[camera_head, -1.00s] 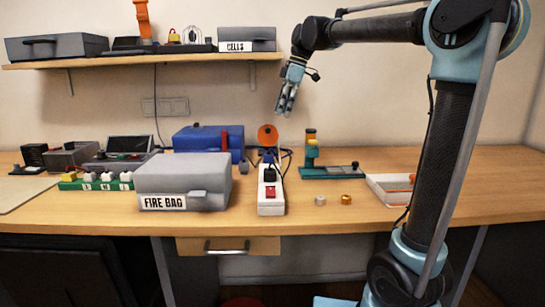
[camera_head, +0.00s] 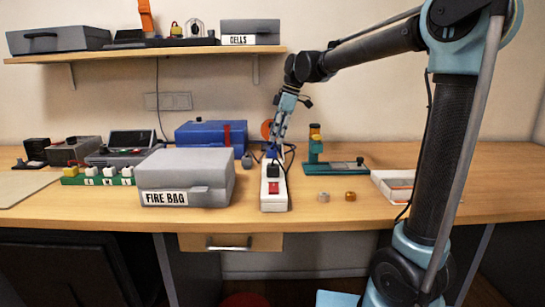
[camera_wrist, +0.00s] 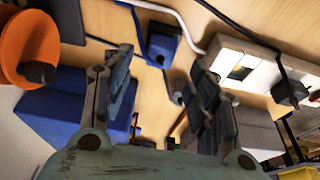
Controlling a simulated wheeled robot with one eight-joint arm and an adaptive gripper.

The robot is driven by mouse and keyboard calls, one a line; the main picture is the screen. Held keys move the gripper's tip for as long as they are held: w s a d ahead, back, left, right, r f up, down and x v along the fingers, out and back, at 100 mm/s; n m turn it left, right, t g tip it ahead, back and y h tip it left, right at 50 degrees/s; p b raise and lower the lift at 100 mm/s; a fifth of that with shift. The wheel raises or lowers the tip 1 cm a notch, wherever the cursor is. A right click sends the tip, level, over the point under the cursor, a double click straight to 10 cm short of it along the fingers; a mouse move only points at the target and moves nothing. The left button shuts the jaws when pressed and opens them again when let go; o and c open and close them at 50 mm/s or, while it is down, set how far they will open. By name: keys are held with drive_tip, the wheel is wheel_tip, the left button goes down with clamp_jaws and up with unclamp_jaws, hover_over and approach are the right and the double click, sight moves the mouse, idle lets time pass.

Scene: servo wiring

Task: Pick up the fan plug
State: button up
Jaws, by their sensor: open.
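A black plug (camera_head: 272,170) with a dark cable sits upright in the white power strip (camera_head: 281,205), beyond its red switch. The plug also shows at the right of the wrist view (camera_wrist: 290,92). I cannot trace the cable fully, so I cannot confirm that this is the fan plug. My gripper (camera_head: 273,148) is open and points down above the strip's far end. In the wrist view its jaws (camera_wrist: 162,62) are apart and empty, left of the plug.
The grey FIRE BAG box (camera_head: 185,175) and blue case (camera_head: 208,134) stand left of the strip. A green stand (camera_head: 315,152) is to the right. The front right tabletop is mostly clear.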

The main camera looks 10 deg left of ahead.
sight(272, 149)
drive_tip(key=shift+x, duration=2.65)
drive_tip(key=c, duration=1.1)
